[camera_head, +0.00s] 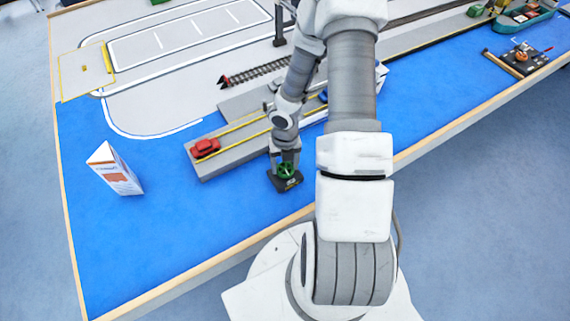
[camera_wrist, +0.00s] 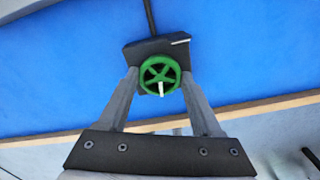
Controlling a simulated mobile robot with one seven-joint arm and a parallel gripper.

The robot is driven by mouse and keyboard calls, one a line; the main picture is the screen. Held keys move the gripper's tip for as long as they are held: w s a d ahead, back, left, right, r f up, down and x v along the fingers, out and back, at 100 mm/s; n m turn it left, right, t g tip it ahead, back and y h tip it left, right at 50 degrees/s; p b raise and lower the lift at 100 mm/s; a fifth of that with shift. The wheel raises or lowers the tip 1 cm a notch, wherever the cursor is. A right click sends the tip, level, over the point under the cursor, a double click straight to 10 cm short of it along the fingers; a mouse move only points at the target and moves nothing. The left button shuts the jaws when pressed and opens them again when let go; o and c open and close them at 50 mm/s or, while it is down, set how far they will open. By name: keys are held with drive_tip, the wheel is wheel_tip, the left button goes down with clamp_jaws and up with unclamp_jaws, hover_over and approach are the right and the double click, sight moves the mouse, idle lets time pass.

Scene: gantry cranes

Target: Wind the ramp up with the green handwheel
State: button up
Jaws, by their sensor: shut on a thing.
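The green handwheel (camera_head: 286,169) sits on a small dark base (camera_head: 289,184) on the blue table, near its front edge. In the wrist view the spoked wheel (camera_wrist: 160,75) lies between the two fingers of my gripper (camera_wrist: 158,80), which is shut on it. A pale stub shows at the wheel's lower rim, and a dark rod runs from the base (camera_wrist: 150,50) away from me. In the head view my gripper (camera_head: 285,163) reaches down onto the wheel. The ramp cannot be made out clearly; my arm hides part of the grey roadway (camera_head: 222,158) beside the wheel.
A red car (camera_head: 206,147) stands on the grey roadway left of my gripper. A white and orange folded card (camera_head: 115,169) stands at the left. A dark tool board (camera_head: 523,57) lies at the far right. Blue table is clear between the card and the front edge.

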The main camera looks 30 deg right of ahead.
drive_tip(key=m, duration=1)
drive_tip(key=shift+m+b, duration=0.3)
drive_tip(key=shift+b, duration=0.1)
drive_tip(key=m+b, duration=0.1)
drive_tip(key=m, duration=0.4)
drive_tip(key=shift+m, duration=0.3)
drive_tip(key=m+b, duration=0.1)
drive_tip(key=m, duration=0.4)
drive_tip(key=shift+b, duration=0.4)
drive_tip(key=m+b, duration=0.2)
drive_tip(key=m, duration=0.3)
drive_tip(key=shift+f+m, duration=0.1)
drive_tip(key=shift+m, duration=0.3)
drive_tip(key=m+b, duration=0.2)
drive_tip(key=m, duration=0.3)
drive_tip(key=m+b, duration=0.1)
drive_tip(key=m, duration=0.4)
drive_tip(key=shift+m, duration=0.4)
drive_tip(key=shift+m+b, duration=0.3)
drive_tip(key=shift+m, duration=2)
